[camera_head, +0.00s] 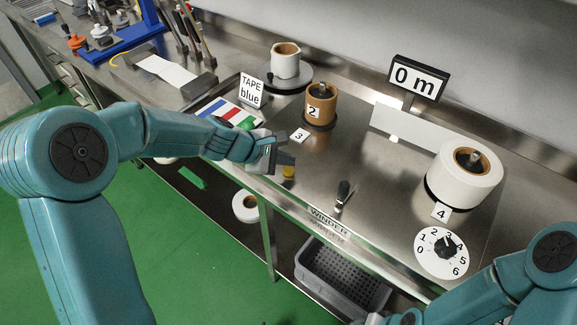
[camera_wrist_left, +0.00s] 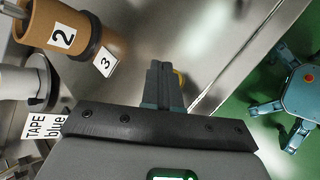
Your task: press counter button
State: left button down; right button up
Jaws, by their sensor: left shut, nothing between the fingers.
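A small yellow button (camera_head: 289,171) stands at the front edge of the steel bench, just below my left fingertips. In the left wrist view a bit of yellow (camera_wrist_left: 181,77) shows from behind the fingers, which hide most of it. My left gripper (camera_head: 289,159) is shut and empty, right by the button; I cannot tell whether they touch. Its closed fingers (camera_wrist_left: 160,70) also show in the left wrist view. The counter display (camera_head: 414,79) at the back reads "0 m". My right arm comes in at the lower right; its gripper is mostly cut off by the bottom edge.
A brown spool (camera_head: 320,105) with tag 2, a white roll (camera_head: 464,175) and a numbered dial (camera_head: 444,252) stand on the bench. A grey crate (camera_head: 341,275) sits below. A "TAPE blue" sign (camera_head: 252,90) stands behind coloured strips.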

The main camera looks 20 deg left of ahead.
aim_at(285, 171)
pick_arm(q)
notch_tip(285, 171, up, 5)
jog(key=p, duration=0.4)
jog(key=shift+p, duration=0.35)
dwell(0.7)
